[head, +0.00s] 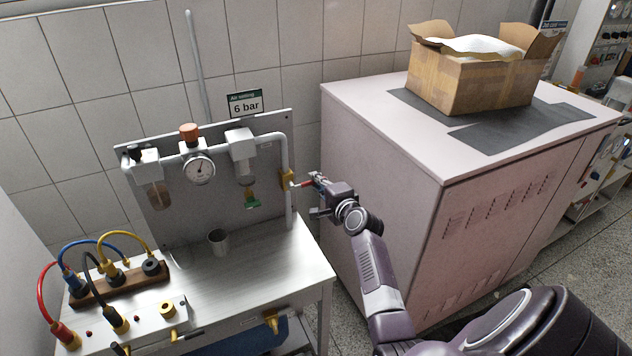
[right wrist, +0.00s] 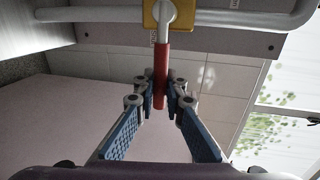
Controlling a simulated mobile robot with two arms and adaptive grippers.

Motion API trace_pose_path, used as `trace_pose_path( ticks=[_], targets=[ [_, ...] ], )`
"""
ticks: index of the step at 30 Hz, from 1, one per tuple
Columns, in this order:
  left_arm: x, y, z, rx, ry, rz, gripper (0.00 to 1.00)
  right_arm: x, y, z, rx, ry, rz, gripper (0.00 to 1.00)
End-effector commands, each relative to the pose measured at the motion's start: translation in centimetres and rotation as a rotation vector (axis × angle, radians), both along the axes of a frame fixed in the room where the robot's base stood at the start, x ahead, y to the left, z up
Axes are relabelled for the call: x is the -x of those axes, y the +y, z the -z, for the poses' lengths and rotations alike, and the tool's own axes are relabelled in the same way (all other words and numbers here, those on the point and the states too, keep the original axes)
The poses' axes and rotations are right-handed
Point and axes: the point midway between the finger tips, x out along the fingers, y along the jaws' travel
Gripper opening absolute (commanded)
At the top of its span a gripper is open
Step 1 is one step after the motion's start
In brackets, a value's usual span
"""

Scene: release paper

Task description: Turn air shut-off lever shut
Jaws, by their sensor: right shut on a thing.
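The air shut-off lever (head: 307,183) has a red handle and sits on a yellow valve body (head: 288,181) on the grey vertical pipe. The handle points right, across the pipe. My right gripper (head: 316,186) is at the handle's outer end. In the right wrist view the red lever (right wrist: 161,72) runs from the yellow valve body (right wrist: 169,14) down between the fingertips of my right gripper (right wrist: 161,90). The fingers are shut on its end, which they partly hide. My left gripper is not in view.
A pink-grey cabinet (head: 385,185) stands close to the right of my gripper, with a cardboard box (head: 475,85) on top. The steel bench (head: 250,265) holds a gauge panel (head: 215,215), a metal cup (head: 219,242) and coloured cables (head: 42,290). A 6 bar sign (head: 245,104) is behind.

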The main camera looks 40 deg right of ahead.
Motion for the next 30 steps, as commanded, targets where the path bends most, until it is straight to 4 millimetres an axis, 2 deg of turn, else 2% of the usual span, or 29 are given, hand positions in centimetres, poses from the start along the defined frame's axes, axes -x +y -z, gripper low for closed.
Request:
trace_pose_path(
  ticks=[1, 2, 7, 16, 20, 23, 30],
  targets=[
    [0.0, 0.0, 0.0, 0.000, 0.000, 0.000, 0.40, 0.0, 0.1, 0.3, -0.006, 0.004, -0.002, 0.00],
    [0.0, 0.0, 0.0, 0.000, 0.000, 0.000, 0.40, 0.0, 0.1, 0.3, -0.006, 0.004, -0.002, 0.11],
    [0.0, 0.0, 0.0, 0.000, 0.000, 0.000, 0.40, 0.0, 0.1, 0.2, -0.004, 0.003, -0.001, 0.28],
    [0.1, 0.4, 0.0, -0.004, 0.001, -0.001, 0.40, 0.1, 0.1, 0.1, -0.002, 0.002, -0.001, 0.28],
    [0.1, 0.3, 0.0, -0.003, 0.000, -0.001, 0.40, 0.9, 0.3, -0.1, -0.001, 0.001, -0.001, 0.28],
    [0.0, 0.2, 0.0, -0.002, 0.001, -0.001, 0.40, 2.3, 0.6, -0.3, -0.003, 0.001, -0.001, 0.28],
    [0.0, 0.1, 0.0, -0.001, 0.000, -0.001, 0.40, 6.7, 1.6, -1.1, -0.001, 0.004, 0.000, 0.28]
  ],
)
